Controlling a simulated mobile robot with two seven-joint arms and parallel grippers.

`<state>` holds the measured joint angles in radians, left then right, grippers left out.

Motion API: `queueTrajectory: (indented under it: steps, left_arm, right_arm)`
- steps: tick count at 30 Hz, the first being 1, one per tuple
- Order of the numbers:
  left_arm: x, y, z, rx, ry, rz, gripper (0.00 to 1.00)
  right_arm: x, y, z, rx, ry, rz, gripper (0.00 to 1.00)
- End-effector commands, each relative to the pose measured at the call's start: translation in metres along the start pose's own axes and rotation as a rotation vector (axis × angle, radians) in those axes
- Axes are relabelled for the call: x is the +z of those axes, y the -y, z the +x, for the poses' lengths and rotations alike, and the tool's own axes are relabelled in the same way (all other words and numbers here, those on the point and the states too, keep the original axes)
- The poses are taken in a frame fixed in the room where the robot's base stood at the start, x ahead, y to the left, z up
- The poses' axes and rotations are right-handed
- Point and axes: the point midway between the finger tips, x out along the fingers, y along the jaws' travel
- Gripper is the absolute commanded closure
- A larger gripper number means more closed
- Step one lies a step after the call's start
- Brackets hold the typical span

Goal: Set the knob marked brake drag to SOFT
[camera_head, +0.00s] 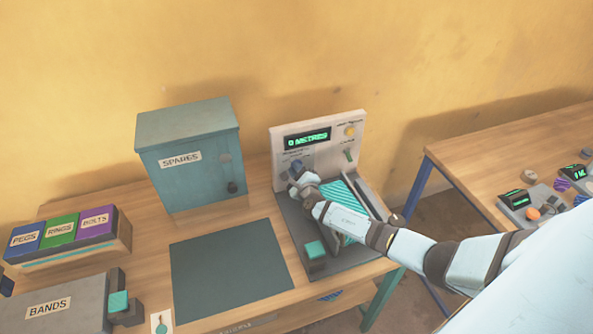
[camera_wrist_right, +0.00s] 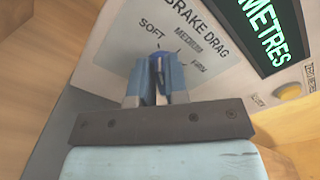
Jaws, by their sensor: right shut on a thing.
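The brake drag knob (camera_wrist_right: 159,62) is small and dark blue, on the pale upright panel (camera_head: 318,157) of the machine. In the right wrist view the words SOFT, MEDIUM and FIRM arc around its upper and right side, below the title BRAKE DRAG. My right gripper (camera_wrist_right: 157,75) is shut on the knob, with a blue-grey finger on each side. The fingers hide much of the knob, and I cannot tell which word it points to. In the head view my right gripper (camera_head: 296,172) reaches the panel's left side. My left gripper is not in view.
The panel carries a green display (camera_head: 307,138) reading 0 METRES, a yellow button (camera_head: 350,131) and a green switch (camera_head: 349,155). A teal SPARES cabinet (camera_head: 188,150) stands left of the machine. A dark mat (camera_head: 230,270) lies clear in front. Another table (camera_head: 500,160) is at right.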

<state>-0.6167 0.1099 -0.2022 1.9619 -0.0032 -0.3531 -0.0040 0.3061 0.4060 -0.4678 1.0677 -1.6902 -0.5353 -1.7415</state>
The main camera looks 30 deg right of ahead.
Motion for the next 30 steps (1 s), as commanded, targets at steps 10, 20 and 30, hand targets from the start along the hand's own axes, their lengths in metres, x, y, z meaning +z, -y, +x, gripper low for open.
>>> queueTrajectory:
  steps: [10, 20, 30]
  left_arm:
    - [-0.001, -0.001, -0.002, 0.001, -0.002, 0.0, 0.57]
    - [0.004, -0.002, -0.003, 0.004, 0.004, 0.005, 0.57]
    - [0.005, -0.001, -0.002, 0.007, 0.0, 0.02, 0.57]
  right_arm:
    - [0.0, 0.0, 0.0, 0.0, 0.0, 0.0, 0.61]
    - [-0.001, -0.001, -0.029, 0.002, 0.0, 0.002, 0.61]
    - [-0.002, -0.001, -0.106, 0.003, 0.0, 0.0, 0.61]
